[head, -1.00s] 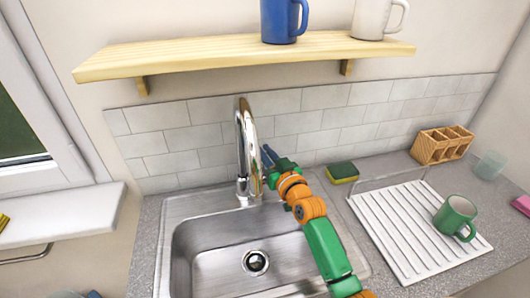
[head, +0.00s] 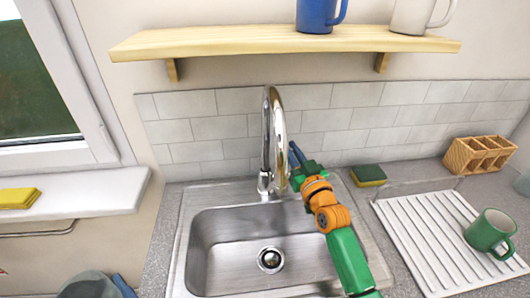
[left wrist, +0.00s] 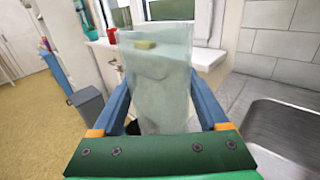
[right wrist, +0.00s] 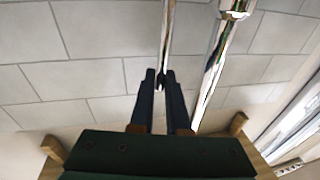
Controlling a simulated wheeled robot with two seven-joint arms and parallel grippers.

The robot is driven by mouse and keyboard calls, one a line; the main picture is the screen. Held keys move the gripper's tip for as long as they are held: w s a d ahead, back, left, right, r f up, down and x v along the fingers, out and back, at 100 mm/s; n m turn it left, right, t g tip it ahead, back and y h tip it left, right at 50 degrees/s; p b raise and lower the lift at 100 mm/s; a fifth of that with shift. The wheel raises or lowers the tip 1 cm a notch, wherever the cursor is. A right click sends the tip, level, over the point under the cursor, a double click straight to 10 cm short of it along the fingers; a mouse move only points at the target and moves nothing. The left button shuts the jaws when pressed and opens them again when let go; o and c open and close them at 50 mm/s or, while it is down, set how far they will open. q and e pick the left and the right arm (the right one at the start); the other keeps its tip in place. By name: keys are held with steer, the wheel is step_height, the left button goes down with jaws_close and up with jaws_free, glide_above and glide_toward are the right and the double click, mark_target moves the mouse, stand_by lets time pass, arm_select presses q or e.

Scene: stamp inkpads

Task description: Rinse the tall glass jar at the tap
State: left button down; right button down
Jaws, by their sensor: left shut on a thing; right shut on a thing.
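The tall glass jar (left wrist: 157,75) is clear and slightly greenish, and stands between the blue fingers of my left gripper (left wrist: 163,98), which is shut on it. In the head view the jar (head: 88,287) shows at the bottom left edge, left of the sink, partly cut off. The chrome tap (head: 267,140) arches over the steel sink (head: 225,240). My right gripper (head: 297,160) is beside the tap; in the right wrist view its fingers (right wrist: 159,80) are shut on the thin chrome tap lever (right wrist: 167,45). No water stream shows.
A drying rack (head: 430,235) with a green mug (head: 490,232) lies right of the sink. A sponge (head: 368,175) and a wooden holder (head: 478,155) stand behind it. A shelf (head: 230,43) with mugs hangs above. A yellow sponge (head: 18,198) lies on the windowsill (head: 85,195).

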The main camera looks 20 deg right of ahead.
steer(key=shift+s, duration=0.2)
steer(key=c, duration=0.9)
jaws_free()
steer(key=s+f+b, duration=0.1)
steer(key=s, duration=1.1)
steer(key=shift+a+f, duration=0.3)
steer(key=shift+a, duration=0.05)
steer(key=shift+w, duration=0.1)
steer(key=shift+f, duration=0.1)
